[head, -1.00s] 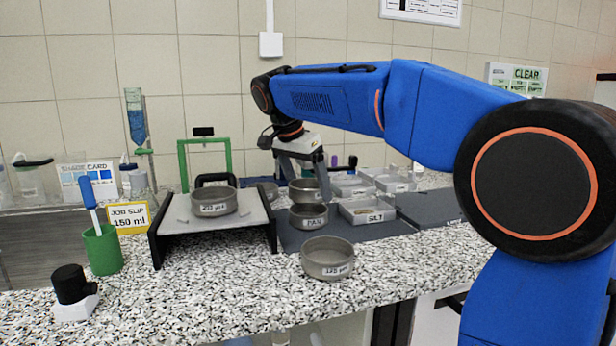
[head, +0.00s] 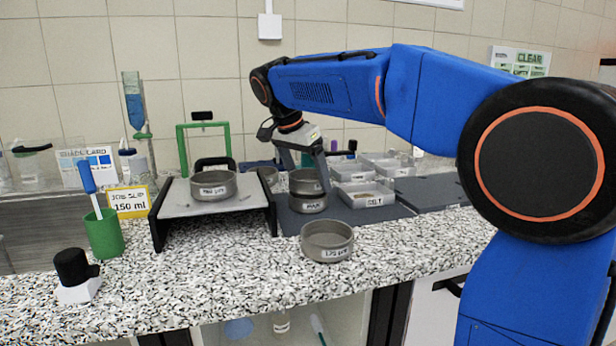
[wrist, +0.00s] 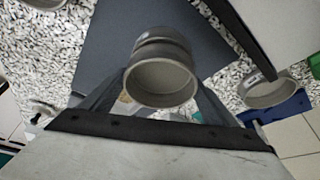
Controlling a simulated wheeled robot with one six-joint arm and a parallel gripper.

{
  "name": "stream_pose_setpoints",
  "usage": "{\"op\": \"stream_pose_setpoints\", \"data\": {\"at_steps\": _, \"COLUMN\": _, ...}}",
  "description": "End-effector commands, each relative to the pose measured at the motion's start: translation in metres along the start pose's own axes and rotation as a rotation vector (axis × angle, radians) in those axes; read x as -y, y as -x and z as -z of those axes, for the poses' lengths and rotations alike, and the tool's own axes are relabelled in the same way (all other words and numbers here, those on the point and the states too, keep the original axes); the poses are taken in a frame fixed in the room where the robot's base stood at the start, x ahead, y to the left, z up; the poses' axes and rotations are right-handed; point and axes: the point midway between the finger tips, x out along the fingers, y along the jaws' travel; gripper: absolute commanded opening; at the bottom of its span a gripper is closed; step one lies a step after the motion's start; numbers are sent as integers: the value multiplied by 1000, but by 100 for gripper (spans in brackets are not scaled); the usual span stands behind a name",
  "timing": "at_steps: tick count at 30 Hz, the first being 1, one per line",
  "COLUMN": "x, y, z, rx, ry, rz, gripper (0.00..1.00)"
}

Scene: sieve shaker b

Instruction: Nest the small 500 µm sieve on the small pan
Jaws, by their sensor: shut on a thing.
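My gripper (head: 304,166) is shut on a small grey round sieve (head: 306,181), with a finger on either side of it in the wrist view (wrist: 160,84). The held sieve's label does not show. The small pan (head: 311,203), labelled PAN, stands on the dark mat directly under the held sieve. In the wrist view part of a second ring (wrist: 159,38) shows just beyond the sieve. The sieve's lower edge meets or nearly meets the pan's rim. I cannot tell whether it is seated. The sieve looks about level.
A sieve labelled 125 µm (head: 327,241) stands on the speckled counter in front. Another sieve (head: 213,186) sits on the raised grey plate (head: 178,207) at left. A clear tray (head: 367,194) and more trays stand right of the pan. A green cup (head: 104,235) is far left.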

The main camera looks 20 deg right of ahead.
Motion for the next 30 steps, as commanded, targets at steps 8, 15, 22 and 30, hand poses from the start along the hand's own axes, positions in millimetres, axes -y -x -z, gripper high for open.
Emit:
{"op": "stream_pose_setpoints", "data": {"at_steps": 8, "x": 0, "y": 0, "z": 0, "rx": 0, "ry": 0, "rz": 0, "gripper": 54}}
{"op": "stream_pose_setpoints", "data": {"at_steps": 15, "x": 0, "y": -1, "z": -1, "rx": 0, "ry": 0, "rz": 0, "gripper": 54}}
{"op": "stream_pose_setpoints", "data": {"at_steps": 22, "x": 0, "y": -5, "z": -2, "rx": 0, "ry": 0, "rz": 0, "gripper": 54}}
{"op": "stream_pose_setpoints", "data": {"at_steps": 30, "x": 0, "y": -6, "z": -3, "rx": 0, "ry": 0, "rz": 1, "gripper": 54}}
